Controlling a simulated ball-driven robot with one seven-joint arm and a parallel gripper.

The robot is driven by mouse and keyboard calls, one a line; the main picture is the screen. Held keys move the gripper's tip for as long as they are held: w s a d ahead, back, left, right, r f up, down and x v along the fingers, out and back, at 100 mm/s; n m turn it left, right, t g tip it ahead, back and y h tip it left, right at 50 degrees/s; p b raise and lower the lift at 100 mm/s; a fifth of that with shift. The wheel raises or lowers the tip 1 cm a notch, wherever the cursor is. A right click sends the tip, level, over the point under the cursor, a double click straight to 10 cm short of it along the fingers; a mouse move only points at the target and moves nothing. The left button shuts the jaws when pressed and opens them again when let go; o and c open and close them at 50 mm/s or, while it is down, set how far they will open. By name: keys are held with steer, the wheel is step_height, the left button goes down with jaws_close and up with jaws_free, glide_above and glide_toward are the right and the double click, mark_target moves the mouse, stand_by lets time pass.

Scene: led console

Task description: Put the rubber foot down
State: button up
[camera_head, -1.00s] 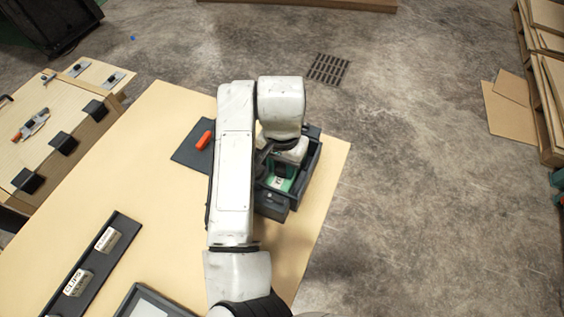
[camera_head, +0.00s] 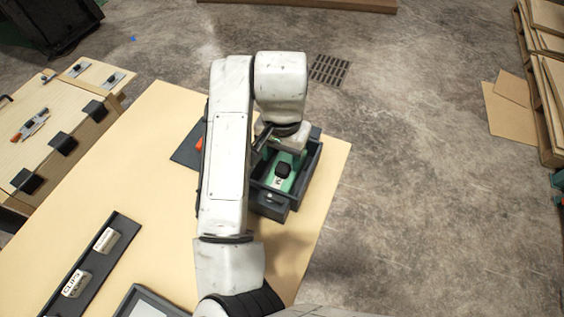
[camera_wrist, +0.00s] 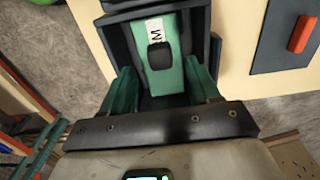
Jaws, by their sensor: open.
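The rubber foot (camera_head: 283,170), a small black rounded block, rests on a green piece (camera_head: 292,158) marked with a white "M" label, inside a dark open box. In the wrist view the foot (camera_wrist: 159,57) lies on the green piece (camera_wrist: 165,80), just beyond my fingertips. In the head view my wrist and arm cover the gripper and part of the box.
The dark box (camera_head: 271,207) stands near the table's right edge. An orange object (camera_wrist: 301,33) lies on a dark mat (camera_wrist: 276,45) beside it. A dark tray (camera_head: 95,255) holds labelled blocks at the lower left. The middle-left tabletop is clear.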

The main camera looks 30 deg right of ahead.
mark_target(282, 168)
step_height(282, 168, up, 8)
steer(key=shift+p, duration=0.35)
steer(key=shift+f, duration=0.1)
steer(key=s+d+f+n+t+h, duration=0.2)
steer(key=d+f+h, duration=0.1)
steer(key=d, duration=0.7)
steer(key=s+d+f+n+t+h, duration=0.1)
steer(key=d+f+n+h, duration=0.15)
steer(key=d, duration=0.65)
steer(key=s+a+f+n+g+y, duration=0.1)
steer(key=s+a+f+n+y, duration=0.1)
steer(key=s+a+f, duration=0.3)
steer(key=s+a+f+n+g+y, duration=0.1)
steer(key=s+a+f+n+y, duration=0.2)
steer(key=s+f, duration=0.7)
steer(key=s+a, duration=0.2)
steer(key=s, duration=0.2)
steer(key=shift+f+n, duration=0.2)
steer(key=shift+n, duration=0.15)
